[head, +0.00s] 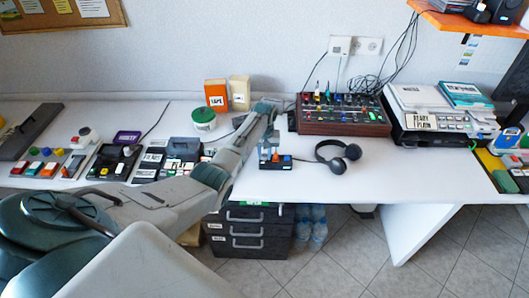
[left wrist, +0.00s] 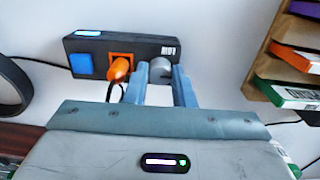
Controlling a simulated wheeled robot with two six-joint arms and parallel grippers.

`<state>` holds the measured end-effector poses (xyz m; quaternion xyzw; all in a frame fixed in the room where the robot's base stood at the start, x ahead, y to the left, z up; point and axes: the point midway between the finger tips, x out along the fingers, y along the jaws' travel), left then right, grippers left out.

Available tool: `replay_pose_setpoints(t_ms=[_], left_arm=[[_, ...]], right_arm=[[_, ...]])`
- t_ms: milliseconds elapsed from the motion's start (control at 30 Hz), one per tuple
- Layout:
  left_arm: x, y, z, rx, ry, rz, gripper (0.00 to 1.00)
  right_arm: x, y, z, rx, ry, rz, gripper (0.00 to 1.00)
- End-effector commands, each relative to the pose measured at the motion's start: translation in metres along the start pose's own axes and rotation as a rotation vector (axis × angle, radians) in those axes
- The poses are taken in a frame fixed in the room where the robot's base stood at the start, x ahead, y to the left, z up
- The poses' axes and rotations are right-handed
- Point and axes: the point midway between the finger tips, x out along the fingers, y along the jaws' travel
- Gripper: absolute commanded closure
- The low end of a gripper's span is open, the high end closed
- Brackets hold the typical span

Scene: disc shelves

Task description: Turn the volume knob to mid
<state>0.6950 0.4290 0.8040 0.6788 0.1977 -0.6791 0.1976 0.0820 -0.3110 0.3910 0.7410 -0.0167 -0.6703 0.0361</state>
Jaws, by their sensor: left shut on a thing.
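A small dark box (left wrist: 100,46) on the white table carries a blue square button (left wrist: 82,65), an orange switch (left wrist: 120,68) and a round grey knob (left wrist: 160,68). The knob, which I take as the volume knob, sits at the labelled end of the box. My left gripper (left wrist: 161,76) is shut on the knob, one finger on each side of it. In the head view the left gripper (head: 269,151) comes down over the box, and the knob is hidden there. My right gripper is not in view.
Black headphones (head: 338,158) lie right of the box, and a mixer with many knobs (head: 342,128) stands behind. A wooden rack of cases (left wrist: 262,88) shows at the right in the left wrist view. The table's front edge is close.

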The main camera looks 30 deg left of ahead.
Motion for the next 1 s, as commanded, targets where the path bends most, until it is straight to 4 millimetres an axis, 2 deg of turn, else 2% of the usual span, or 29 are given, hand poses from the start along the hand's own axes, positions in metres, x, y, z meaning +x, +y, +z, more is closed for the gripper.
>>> replay_pose_setpoints(t_ms=[300,1000], left_arm=[[-0.002,0.001,0.0,0.29,0.001,0.001,1.0],[-0.001,0.0,0.0,0.954,0.0,0.0,1.0]], right_arm=[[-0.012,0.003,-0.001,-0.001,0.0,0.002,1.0],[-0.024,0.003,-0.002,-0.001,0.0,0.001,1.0]])
